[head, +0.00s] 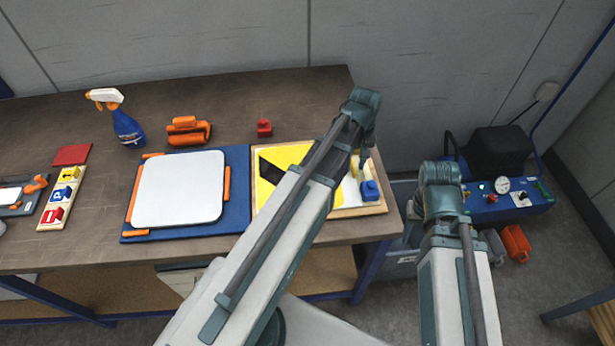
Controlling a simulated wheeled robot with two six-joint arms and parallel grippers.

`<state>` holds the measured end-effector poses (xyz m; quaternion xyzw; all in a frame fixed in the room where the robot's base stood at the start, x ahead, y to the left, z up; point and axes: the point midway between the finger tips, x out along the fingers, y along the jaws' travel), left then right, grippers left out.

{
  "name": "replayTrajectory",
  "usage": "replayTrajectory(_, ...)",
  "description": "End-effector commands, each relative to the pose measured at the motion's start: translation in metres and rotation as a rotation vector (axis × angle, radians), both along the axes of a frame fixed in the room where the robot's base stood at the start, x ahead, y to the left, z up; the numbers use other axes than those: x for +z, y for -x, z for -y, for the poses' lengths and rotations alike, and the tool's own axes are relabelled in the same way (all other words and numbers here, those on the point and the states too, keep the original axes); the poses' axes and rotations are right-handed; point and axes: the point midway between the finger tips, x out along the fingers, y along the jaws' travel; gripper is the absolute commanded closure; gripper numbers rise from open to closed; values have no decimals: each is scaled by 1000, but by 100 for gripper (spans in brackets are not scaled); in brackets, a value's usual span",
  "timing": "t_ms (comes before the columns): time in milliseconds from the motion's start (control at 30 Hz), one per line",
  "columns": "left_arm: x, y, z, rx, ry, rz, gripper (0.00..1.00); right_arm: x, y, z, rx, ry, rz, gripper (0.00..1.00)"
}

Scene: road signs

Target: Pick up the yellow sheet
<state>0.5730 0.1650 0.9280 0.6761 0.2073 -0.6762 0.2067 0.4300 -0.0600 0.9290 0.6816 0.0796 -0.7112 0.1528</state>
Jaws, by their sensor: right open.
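The yellow sheet (290,153) lies in a shallow wood-edged tray (256,200) at the right end of the bench, with a black shape (272,177) on it. My left arm crosses over the sheet and hides much of its middle. My left gripper (359,164) hangs at the tray's right part, beside a blue block and a small yellow piece. Its fingers are small and partly covered, so I cannot tell whether they are open or shut. My right arm's wrist points away beyond the bench's right edge, and its gripper is hidden behind it.
A white rounded plate (180,190) lies on a blue board (237,175) with orange clamps, left of the tray. A blue block (369,190), red block (264,128), orange piece (188,131) and spray bottle (127,128) are also on the bench. A blue compressor (500,200) stands right of it.

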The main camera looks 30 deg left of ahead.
Motion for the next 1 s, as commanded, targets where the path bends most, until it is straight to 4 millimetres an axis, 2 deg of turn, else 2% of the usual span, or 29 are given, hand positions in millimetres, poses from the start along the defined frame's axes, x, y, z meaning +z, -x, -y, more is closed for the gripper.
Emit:
replayTrajectory(33,0,0,0,0,0,0,61,0,0,0,0,0,0,50)
replayTrajectory(200,0,0,0,0,0,0,92,0,0,0,0,0,0,50)
replayTrajectory(267,0,0,0,0,0,0,100,0,0,0,0,0,0,50)
replayTrajectory(767,1,0,0,0,0,0,100,1,0,0,0,0,0,50)
replayTrajectory(1000,12,0,-2,-1,0,0,100,12,0,0,0,0,0,50)
